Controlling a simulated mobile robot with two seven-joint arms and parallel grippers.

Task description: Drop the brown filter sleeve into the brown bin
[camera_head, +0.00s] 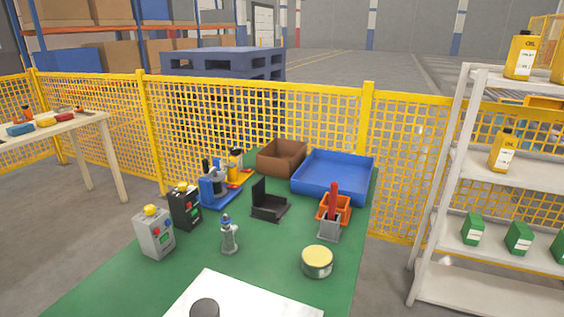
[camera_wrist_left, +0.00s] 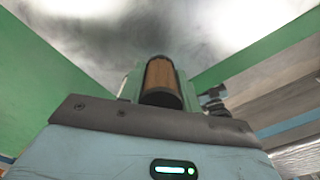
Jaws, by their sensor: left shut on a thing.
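The brown filter sleeve (camera_wrist_left: 160,82) is a brown cylinder with a dark end, seen in the left wrist view. My left gripper (camera_wrist_left: 158,75) is shut on it; the gripper body hides part of its lower side. The brown bin (camera_head: 282,157) stands open at the back of the green surface in the head view, left of a blue tray. Its floor is partly hidden by its front wall, and no sleeve shows in it. My left gripper is not seen in the head view, so its distance from the bin cannot be told. My right gripper is not in view.
The blue tray (camera_head: 335,184) sits beside the bin. In front are a black holder (camera_head: 269,206), an orange crate (camera_head: 341,208), a round tin (camera_head: 317,261), a grey bottle (camera_head: 229,238) and control boxes (camera_head: 154,233). Yellow fencing (camera_head: 240,110) runs behind; white shelving (camera_head: 440,190) stands right.

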